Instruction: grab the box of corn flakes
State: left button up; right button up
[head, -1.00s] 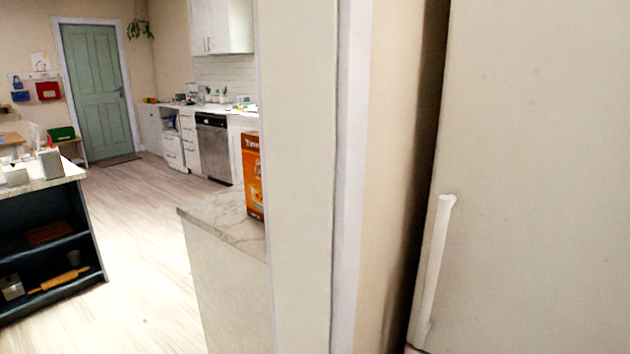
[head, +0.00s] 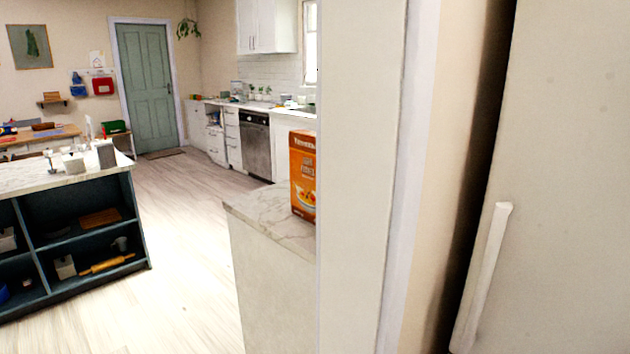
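An orange cereal box (head: 302,178) stands upright on a pale marble counter (head: 262,214) in the middle of the head view. Its front shows a bowl picture and lettering too blurred to read surely. Its right edge meets the edge of a tall pale panel (head: 358,180), which may hide part of it. Neither of my grippers shows in the head view.
A tall pale door with a white handle (head: 482,277) fills the right side. A dark island (head: 75,235) with open shelves stands at left. Free wooden floor (head: 180,215) lies between island and counter. A green door (head: 147,88) is at the back.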

aim_at(302, 143)
jog(key=i+j+u, duration=0.35)
jog(key=j+u, duration=0.15)
jog(key=i+j+u, duration=0.8)
jog(key=u, duration=0.2)
jog(key=i+j+z, duration=0.2)
jog(key=i, duration=0.35)
jog(key=i+z, duration=0.25)
jog(key=i, duration=0.25)
jog(key=i+z, duration=0.2)
jog(key=z, duration=0.15)
jog(key=i+j+z, duration=0.1)
jog(key=z, duration=0.25)
jog(key=i+j+z, duration=0.3)
jog(key=i+z, duration=0.15)
jog(key=z, duration=0.25)
jog(key=i+j+z, duration=0.1)
jog(key=z, duration=0.35)
jog(key=i+j+z, duration=0.15)
jog(key=z, duration=0.25)
jog(key=i+j+z, duration=0.15)
jog(key=z, duration=0.25)
jog(key=i+j+z, duration=0.1)
jog(key=z, duration=0.35)
jog(key=i+j+z, duration=0.1)
jog(key=j+z, duration=0.65)
jog(key=i+l, duration=0.05)
jog(key=l, duration=0.05)
